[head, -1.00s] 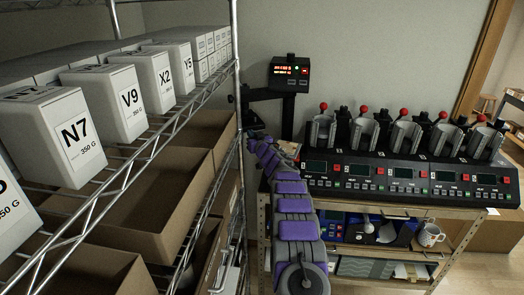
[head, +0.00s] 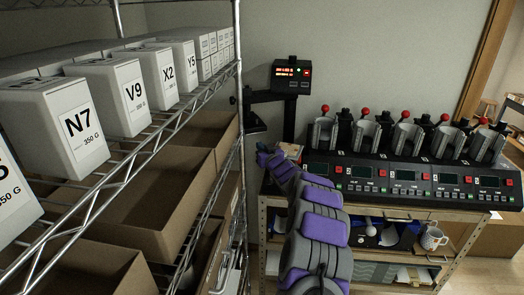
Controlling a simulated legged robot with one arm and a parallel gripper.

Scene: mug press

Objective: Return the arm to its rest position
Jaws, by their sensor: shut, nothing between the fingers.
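My purple and grey arm rises from the bottom centre of the head view and reaches away toward the near left corner of the press bench. My gripper (head: 262,150) is at its far end, small in the picture, shut and empty. It is below the black stand with the lit display (head: 291,72), and to the left of the row of mug presses. The fingertips are too small to make out in detail.
A wire shelf (head: 190,103) on the left holds white labelled boxes (head: 75,128) and open cardboard bins (head: 150,205). The press row (head: 410,182) stands on a bench to the right. A patterned mug (head: 432,238) is on the bench's lower shelf.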

